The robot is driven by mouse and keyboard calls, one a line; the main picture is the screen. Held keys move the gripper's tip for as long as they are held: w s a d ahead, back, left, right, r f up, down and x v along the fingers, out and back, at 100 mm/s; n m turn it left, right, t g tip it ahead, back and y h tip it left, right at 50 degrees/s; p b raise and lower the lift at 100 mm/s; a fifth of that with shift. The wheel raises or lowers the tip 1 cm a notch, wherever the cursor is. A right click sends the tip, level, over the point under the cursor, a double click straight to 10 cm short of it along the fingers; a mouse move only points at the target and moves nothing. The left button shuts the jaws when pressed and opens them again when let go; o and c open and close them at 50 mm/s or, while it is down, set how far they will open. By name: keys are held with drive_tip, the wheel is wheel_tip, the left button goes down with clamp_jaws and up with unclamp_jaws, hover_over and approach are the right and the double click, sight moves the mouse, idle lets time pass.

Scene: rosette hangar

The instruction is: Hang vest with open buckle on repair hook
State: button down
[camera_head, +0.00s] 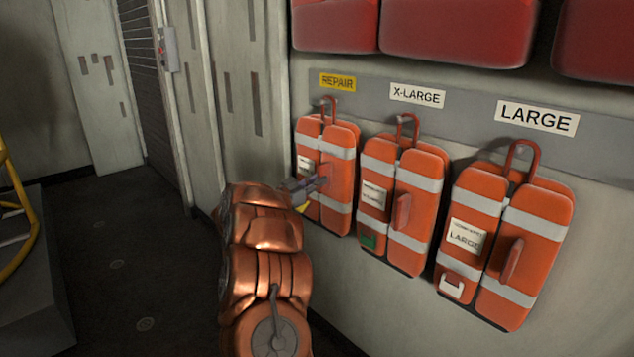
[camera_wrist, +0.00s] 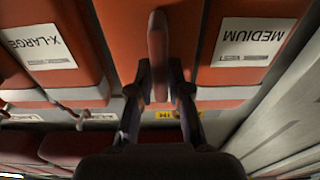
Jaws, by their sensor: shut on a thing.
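An orange vest with grey bands (camera_head: 341,172) is upright against the wall below the yellow REPAIR sign (camera_head: 337,82). Its label reads MEDIUM in the wrist view (camera_wrist: 252,42), upside down. The vest's top loop (camera_head: 328,105) is at the repair hook; I cannot tell whether the hook bears it. My gripper (camera_head: 318,184) is shut on the vest's front handle, which stands between the fingers in the wrist view (camera_wrist: 157,50). The vest's buckle is not visible, and my arm covers its lower left.
An X-LARGE vest (camera_head: 424,196) with a green piece low on it hangs just right. A LARGE vest (camera_head: 533,255) with a white buckle (camera_head: 451,286) hangs farther right. Red bundles (camera_head: 460,28) sit above. Floor (camera_head: 110,270) is open at left, beside a yellow rail (camera_head: 30,215).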

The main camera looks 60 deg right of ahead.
drive_tip(key=shift+r, duration=0.1)
drive_tip(key=c, duration=1)
unclamp_jaws()
drive_tip(key=v, duration=1.2)
